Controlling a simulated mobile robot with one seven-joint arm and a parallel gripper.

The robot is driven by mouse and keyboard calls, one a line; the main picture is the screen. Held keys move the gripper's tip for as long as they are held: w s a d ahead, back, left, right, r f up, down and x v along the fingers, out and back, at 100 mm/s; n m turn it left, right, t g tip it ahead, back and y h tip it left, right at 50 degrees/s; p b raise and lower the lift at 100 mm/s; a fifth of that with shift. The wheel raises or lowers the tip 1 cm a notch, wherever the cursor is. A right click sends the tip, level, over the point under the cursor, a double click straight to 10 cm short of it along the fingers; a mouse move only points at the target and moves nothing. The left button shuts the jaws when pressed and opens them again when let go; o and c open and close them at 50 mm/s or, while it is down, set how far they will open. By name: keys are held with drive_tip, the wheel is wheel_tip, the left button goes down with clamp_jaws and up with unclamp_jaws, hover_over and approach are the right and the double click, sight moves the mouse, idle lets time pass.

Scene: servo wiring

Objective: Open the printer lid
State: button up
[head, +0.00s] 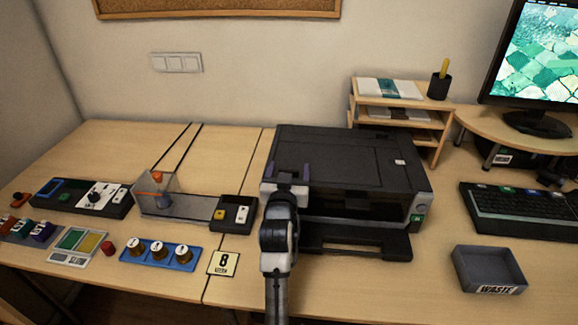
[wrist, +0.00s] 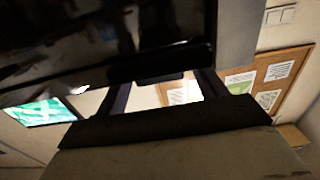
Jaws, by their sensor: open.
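The black printer (head: 345,158) stands on the desk at centre right in the head view. Its lid (head: 325,148) lies flat and looks closed. My gripper (head: 288,172) is open at the printer's front left corner, its two fingers pointing toward the lid's front edge. In the wrist view the gripper (wrist: 163,82) shows two dark fingers spread apart, close to a dark glossy surface (wrist: 100,45) that looks like part of the printer. I cannot tell whether the fingers touch it. My arm hides part of the printer's front left.
The output tray (head: 355,241) juts out at the printer's front. A wooden shelf (head: 402,130) stands behind right. A waste bin (head: 488,270) and keyboard (head: 520,208) lie right.

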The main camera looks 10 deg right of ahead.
drive_tip(key=shift+w+d, duration=0.1)
drive_tip(key=shift+w, duration=0.25)
drive_tip(key=shift+c, duration=0.4)
drive_tip(key=c, duration=1.3)
drive_tip(key=shift+r, duration=0.1)
